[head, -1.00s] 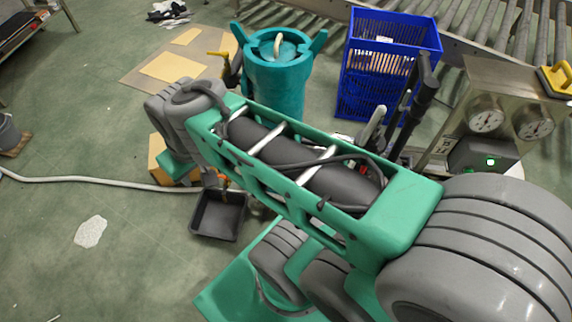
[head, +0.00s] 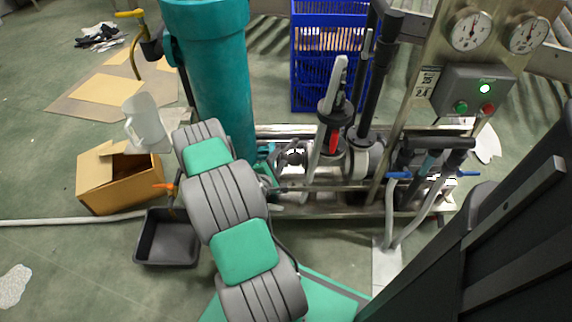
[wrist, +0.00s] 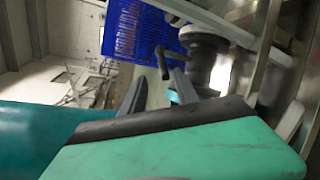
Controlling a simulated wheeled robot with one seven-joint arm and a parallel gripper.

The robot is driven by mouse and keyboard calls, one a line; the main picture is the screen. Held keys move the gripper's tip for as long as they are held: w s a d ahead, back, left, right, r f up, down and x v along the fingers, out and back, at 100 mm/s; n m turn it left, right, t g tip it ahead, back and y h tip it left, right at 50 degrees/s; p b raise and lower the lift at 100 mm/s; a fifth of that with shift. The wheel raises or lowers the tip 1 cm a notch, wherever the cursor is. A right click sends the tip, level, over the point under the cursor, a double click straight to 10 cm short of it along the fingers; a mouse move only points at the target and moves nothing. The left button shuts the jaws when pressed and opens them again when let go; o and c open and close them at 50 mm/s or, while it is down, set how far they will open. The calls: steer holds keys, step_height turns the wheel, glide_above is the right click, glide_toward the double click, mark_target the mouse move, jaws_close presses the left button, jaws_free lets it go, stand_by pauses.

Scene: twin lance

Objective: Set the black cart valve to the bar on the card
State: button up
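Two round gauges, left (head: 470,30) and right (head: 528,35), sit on the metal panel at the upper right in the head view. A small black-and-white card (head: 427,83) is beside the grey control box; its marking is too small to read surely. I cannot single out the black cart valve; dark fittings (head: 290,156) show on the cart's pipework. In the wrist view, my gripper (wrist: 161,90) shows two grey fingertips apart, with nothing clearly held, near a dark round fitting (wrist: 205,60). In the head view my gripper is mostly hidden beyond my arm.
The control box (head: 472,92) has a lit green lamp. A tall teal cylinder (head: 215,80) stands left of the cart (head: 330,205). A blue crate (head: 310,75) is behind. A black tray (head: 167,237) and cardboard box (head: 118,178) lie on the floor at left.

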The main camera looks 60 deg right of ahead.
mark_target(284, 153)
steer(key=shift+n, duration=0.3)
steer(key=x, duration=0.2)
steer(key=b+x, duration=0.1)
steer(key=x, duration=0.5)
steer(key=shift+s+a+f, duration=0.1)
steer(key=shift+a+f, duration=0.05)
steer(key=shift+f, duration=0.25)
steer(key=shift+c, duration=0.3)
jaws_close()
